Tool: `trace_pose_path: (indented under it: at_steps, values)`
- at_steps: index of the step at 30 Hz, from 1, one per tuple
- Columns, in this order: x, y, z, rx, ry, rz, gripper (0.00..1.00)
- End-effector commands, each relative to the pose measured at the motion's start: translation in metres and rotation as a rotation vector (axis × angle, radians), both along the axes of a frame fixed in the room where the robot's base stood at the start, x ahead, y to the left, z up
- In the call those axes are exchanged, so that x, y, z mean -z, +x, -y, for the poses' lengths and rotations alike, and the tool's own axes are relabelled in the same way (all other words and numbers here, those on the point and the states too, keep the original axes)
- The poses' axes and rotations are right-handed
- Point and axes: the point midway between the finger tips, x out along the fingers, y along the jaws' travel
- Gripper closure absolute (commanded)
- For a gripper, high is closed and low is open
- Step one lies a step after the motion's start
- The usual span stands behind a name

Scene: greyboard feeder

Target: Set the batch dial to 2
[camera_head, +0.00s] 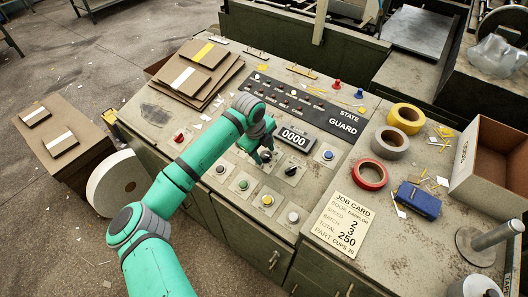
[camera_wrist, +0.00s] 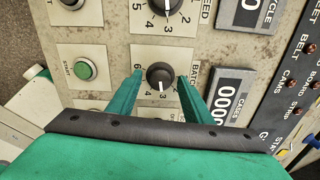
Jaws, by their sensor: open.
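The batch dial (camera_wrist: 160,76) is a round black knob with a white pointer line on a pale plate lettered BATCH. In the wrist view its pointer faces down, at about the 3, with the 2 just to the right. My gripper (camera_wrist: 160,78) is open, with one green finger on each side of the knob and a visible gap to it on both sides. In the head view my gripper (camera_head: 264,153) is low over the control panel, below the 0000 counter (camera_head: 294,137), and mostly hides the dial.
A green START button (camera_wrist: 85,69) and the SPEED dial (camera_wrist: 163,5) lie close by in the wrist view. Another black knob (camera_head: 290,170) stands right of my gripper. A job card (camera_head: 343,222), tape rolls (camera_head: 369,174) and an open box (camera_head: 467,163) lie farther right.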

Motion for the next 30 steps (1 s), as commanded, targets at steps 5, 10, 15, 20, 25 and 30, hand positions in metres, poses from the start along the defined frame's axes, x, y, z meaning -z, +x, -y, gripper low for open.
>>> trace_pose_path:
  at_steps: [5,10,15,20,25,30]
  values:
    - [-0.0002,0.0,0.0,0.0,0.0,0.0,0.85]
    - [-0.0003,-0.0001,-0.0001,-0.001,0.0,0.0,0.96]
    - [-0.0003,-0.0002,0.0,-0.024,-0.006,-0.004,0.95]
    - [0.0003,-0.0006,0.0003,-0.09,-0.021,-0.016,0.95]
    - [0.0007,-0.0007,0.0006,-0.206,-0.045,-0.034,0.95]
    - [0.0009,-0.0009,0.0009,-0.34,-0.073,-0.055,0.95]
